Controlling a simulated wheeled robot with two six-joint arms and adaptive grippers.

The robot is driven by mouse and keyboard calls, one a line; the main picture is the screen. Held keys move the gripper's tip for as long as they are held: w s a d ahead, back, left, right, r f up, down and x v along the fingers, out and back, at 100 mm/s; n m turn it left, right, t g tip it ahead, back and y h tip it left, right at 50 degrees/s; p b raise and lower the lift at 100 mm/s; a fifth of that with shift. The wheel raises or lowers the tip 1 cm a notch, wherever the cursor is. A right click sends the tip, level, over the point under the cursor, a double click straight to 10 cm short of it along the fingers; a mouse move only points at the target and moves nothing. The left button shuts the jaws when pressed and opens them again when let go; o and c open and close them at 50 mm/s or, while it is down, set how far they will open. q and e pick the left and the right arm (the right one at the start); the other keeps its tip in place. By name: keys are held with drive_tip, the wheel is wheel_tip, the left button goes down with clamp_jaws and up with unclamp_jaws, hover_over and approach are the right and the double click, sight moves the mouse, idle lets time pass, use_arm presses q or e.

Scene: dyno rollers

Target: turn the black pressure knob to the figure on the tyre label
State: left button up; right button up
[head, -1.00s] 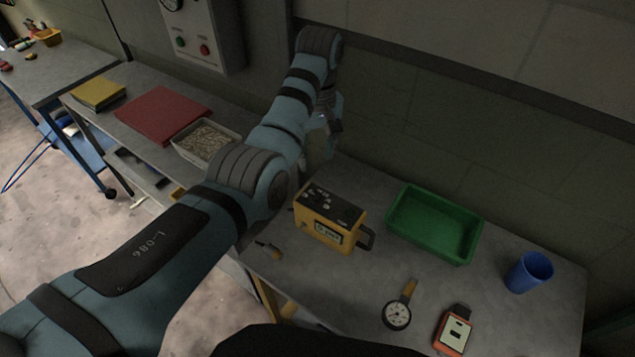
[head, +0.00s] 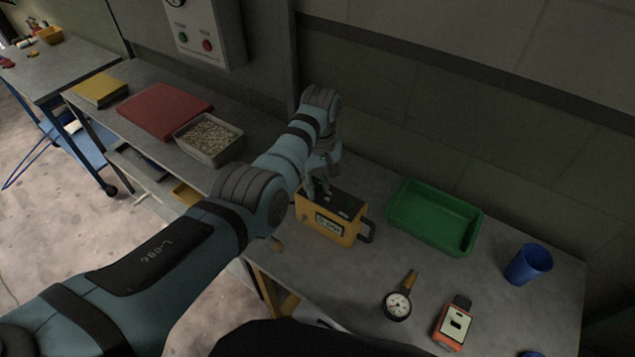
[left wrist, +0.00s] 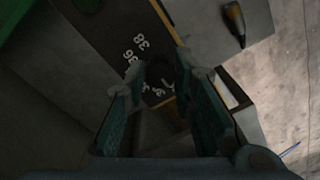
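A yellow box (head: 345,233) with a black top panel stands on the bench in the head view; a pale label (head: 329,224) on its front is too small to read. In the left wrist view the black panel (left wrist: 122,22) carries white figures, 38 and 36 among them. The dark round knob (left wrist: 160,70) lies between my left fingertips. My left gripper (head: 322,184) points down over the box top. It also shows in the left wrist view (left wrist: 162,82), its fingers apart on either side of the knob; contact is unclear. No tyre label is identifiable. My right gripper is out of view.
A green tray (head: 470,247), a blue cup (head: 528,264), a round gauge (head: 398,305) and an orange device (head: 453,324) stand right of the box. A grey bin (head: 208,140) and red folder (head: 165,108) lie left. The wall is close behind.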

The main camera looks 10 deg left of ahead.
use_arm(q)
clamp_jaws()
drive_tip(key=m+p, duration=0.2)
drive_tip(key=m, duration=0.1)
drive_tip(key=shift+r, duration=0.15)
drive_tip(key=m+p, duration=0.1)
drive_tip(key=m, duration=0.2)
drive_tip(key=m+p, duration=0.1)
drive_tip(key=m, duration=0.7)
drive_tip(key=shift+f, duration=0.2)
idle(0.3)
drive_tip(key=o, duration=0.9)
unclamp_jaws()
